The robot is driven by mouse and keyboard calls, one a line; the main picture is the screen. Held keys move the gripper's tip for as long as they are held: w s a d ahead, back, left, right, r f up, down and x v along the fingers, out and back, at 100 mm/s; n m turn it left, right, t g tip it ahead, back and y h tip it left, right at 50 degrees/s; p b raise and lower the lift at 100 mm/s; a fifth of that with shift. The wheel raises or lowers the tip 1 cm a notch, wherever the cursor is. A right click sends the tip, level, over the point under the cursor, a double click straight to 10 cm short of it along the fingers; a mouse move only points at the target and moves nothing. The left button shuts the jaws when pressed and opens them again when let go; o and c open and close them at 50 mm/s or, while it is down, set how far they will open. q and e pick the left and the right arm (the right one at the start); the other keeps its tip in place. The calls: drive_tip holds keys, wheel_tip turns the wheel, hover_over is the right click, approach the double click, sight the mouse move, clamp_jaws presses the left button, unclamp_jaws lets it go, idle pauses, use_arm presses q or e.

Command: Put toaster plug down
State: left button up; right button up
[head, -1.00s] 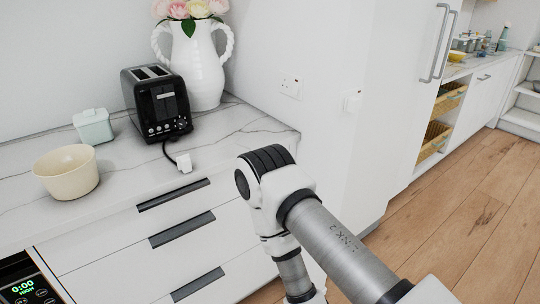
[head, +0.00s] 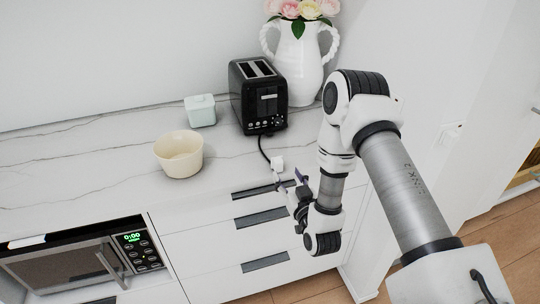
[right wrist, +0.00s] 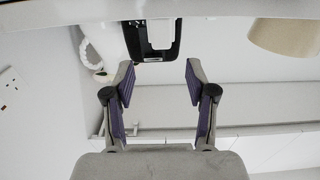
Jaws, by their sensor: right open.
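The black toaster (head: 258,97) stands on the marble counter, and its black cord runs forward to the white toaster plug (head: 277,162). The plug lies on the counter close to the front edge. My right gripper (head: 290,187) is open and empty, just in front of the counter edge by the top drawer handle, close to the plug but apart from it. In the right wrist view, the open fingers (right wrist: 160,85) have nothing between them, and the toaster (right wrist: 151,38) shows beyond them. I cannot make out the plug clearly there. My left gripper is not in view.
A white vase with flowers (head: 298,62) stands right of the toaster. A cream bowl (head: 179,155) and a pale green box (head: 200,110) are to its left. Drawers (head: 215,250) and a microwave (head: 75,268) lie below. The counter's left part is clear.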

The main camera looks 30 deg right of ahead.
sight(280, 163)
drive_tip(key=p+x, duration=0.2)
drive_tip(key=x, duration=0.3)
drive_tip(key=shift+w+r, duration=0.1)
drive_tip(key=shift+w, duration=0.55)
clamp_jaws()
